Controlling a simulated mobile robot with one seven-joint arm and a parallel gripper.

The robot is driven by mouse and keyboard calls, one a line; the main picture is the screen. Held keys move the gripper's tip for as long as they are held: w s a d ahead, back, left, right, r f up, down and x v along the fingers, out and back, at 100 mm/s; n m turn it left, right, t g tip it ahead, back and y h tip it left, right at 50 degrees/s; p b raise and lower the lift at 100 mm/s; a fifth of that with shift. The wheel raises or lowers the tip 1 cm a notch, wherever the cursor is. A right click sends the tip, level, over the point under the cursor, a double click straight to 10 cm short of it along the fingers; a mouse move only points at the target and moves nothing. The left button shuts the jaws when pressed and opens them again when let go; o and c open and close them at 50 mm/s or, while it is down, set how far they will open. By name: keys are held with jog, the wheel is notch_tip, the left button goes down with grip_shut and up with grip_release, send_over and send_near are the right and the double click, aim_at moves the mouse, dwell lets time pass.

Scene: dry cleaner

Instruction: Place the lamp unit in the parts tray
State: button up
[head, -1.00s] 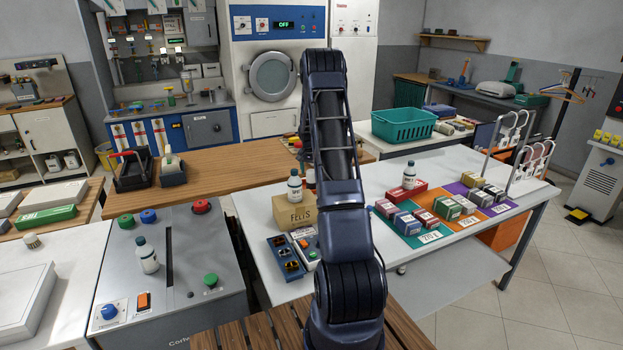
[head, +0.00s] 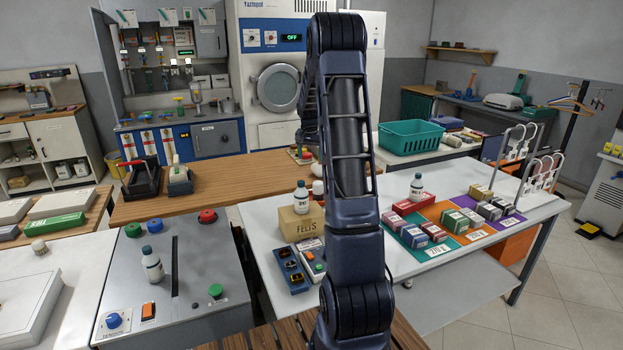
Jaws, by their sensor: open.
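I cannot tell for sure which thing is the lamp unit. A small red and green item (head: 301,155) shows at the wooden counter's edge, partly behind my arm. My arm rises through the middle of the head view and bends down at the far side. My gripper is hidden behind it.
A cardboard box (head: 298,226) with a bottle (head: 301,197) on top stands behind the blue tray. Small boxes sit on coloured mats at right, near a wire rack (head: 543,172). A grey button console (head: 195,265) stands at left. The wooden counter (head: 240,180) has free room.

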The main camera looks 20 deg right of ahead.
jog(key=s+a+r+n, duration=0.1)
jog(key=s+a+r, duration=0.35)
jog(key=s, duration=0.25)
jog(key=s+a+r+n+t, duration=0.1)
jog(key=s+a+r, duration=0.2)
jog(key=s+r, duration=0.3)
jog(key=s+a+r+n, duration=0.1)
jog(key=s+a+r, duration=0.3)
jog(key=s, duration=0.4)
jog(key=s+a+n, duration=0.2)
jog(key=s+a, duration=0.1)
jog(key=s, duration=0.9)
jog(key=s+a+f+n+t+y, duration=0.1)
jog(key=s+a, duration=0.3)
jog(key=s, duration=0.8)
jog(key=shift+s+a+f+n+t, duration=0.2)
jog(key=shift+s+n+t, duration=0.1)
jog(key=shift+n, duration=0.4)
